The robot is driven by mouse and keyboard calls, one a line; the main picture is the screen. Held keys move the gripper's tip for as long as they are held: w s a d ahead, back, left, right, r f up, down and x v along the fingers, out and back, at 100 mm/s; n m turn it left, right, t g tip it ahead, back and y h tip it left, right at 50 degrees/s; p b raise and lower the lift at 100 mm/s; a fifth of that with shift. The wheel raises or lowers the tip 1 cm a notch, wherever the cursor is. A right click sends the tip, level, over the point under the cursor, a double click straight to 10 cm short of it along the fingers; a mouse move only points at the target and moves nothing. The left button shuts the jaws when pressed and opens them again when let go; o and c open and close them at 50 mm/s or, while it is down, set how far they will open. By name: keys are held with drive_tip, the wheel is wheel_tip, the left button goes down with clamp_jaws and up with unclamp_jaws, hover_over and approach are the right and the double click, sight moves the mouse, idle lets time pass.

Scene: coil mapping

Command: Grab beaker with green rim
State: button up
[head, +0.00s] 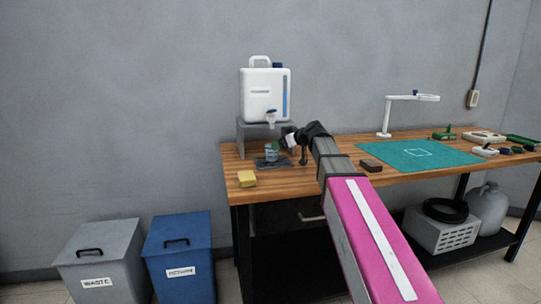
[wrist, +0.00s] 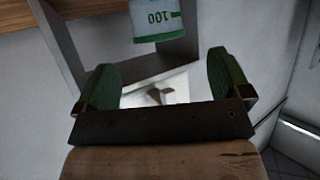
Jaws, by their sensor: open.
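The beaker (head: 271,153) stands below the spigot of the white jug on the wooden bench and is small in the head view. In the wrist view the beaker (wrist: 157,15) is cut off by the top edge. It shows an upside-down "100" mark and a green rim toward me. My gripper (head: 288,141) is just right of the beaker and near its upper part in the head view. In the wrist view my gripper (wrist: 164,80) has its two green finger pads wide apart with nothing between them. The beaker lies beyond the pads.
The white jug (head: 264,96) sits on a grey stand (head: 242,133) behind the beaker. A yellow sponge (head: 247,179) is at the bench's front left. A dark block (head: 371,165) and a green mat (head: 425,156) lie to the right. Two bins stand on the floor at left.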

sight(272, 153)
drive_tip(key=shift+x, duration=3.45)
drive_tip(key=shift+w+r, duration=0.1)
drive_tip(key=shift+r, duration=0.05)
drive_tip(key=c, duration=1.1)
drive_tip(key=shift+o, duration=0.2)
drive_tip(key=shift+r, duration=0.1)
